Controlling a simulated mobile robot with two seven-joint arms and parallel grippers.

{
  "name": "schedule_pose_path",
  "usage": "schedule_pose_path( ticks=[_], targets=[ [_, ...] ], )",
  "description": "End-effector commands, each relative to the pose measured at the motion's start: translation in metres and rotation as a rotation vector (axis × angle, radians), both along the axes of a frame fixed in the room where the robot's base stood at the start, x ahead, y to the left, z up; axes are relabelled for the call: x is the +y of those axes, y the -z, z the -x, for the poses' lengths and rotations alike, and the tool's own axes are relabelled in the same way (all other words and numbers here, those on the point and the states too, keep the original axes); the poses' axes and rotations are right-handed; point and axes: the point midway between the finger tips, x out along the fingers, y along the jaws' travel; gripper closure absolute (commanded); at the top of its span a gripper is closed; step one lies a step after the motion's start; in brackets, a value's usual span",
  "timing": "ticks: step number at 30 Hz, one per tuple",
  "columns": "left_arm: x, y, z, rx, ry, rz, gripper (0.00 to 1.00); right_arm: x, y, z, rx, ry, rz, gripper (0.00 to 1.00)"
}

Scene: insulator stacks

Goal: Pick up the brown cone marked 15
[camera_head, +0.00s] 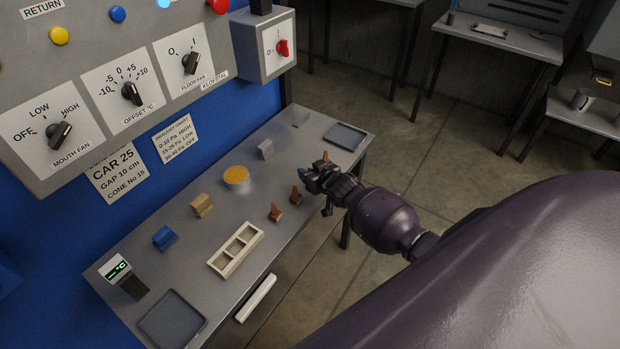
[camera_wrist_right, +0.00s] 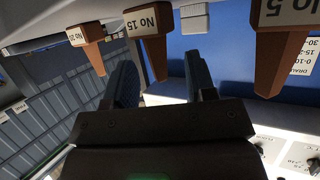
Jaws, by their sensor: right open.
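The brown cone marked No 15 (camera_wrist_right: 156,50) shows in the right wrist view, which is upside down. It appears between the two fingers of my right gripper (camera_wrist_right: 162,80), which are open; I cannot tell whether either finger touches it. In the head view my right gripper (camera_head: 308,175) is at the bench's front edge, in the row of brown cones, and seems to hide this cone. My left gripper is not in view.
Other brown cones stand close by: one marked No 5 (camera_wrist_right: 283,55) and one with a partly readable label (camera_wrist_right: 90,35). A dark tray (camera_head: 346,136) lies at the bench's right end.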

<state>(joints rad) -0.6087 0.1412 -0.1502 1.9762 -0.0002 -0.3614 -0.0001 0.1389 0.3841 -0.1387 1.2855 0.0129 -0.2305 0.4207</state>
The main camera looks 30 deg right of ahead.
Motion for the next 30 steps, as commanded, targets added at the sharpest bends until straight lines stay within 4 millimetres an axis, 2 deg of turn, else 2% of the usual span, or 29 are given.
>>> schedule_pose_path(
  ticks=[6,8,15,17,26,30],
  targets=[
    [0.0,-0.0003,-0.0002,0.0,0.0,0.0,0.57,0.0002,0.0002,-0.0004,0.0,0.0,0.0,0.49],
    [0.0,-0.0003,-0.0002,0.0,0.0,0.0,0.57,0.0002,0.0001,-0.0003,0.0,0.0,0.0,0.57],
    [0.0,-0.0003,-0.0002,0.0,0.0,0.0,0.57,0.0002,0.0001,-0.0002,0.0,0.0,0.0,0.94],
    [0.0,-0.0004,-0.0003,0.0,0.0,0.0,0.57,0.0002,0.0001,-0.0002,0.0,0.0,0.0,1.0],
    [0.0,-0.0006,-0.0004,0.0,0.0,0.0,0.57,0.0001,-0.0006,-0.0002,-0.001,0.0,0.0,1.0],
    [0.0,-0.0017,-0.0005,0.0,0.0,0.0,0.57,0.0,-0.0081,-0.0006,-0.003,-0.001,0.0,1.0]
  ],
)
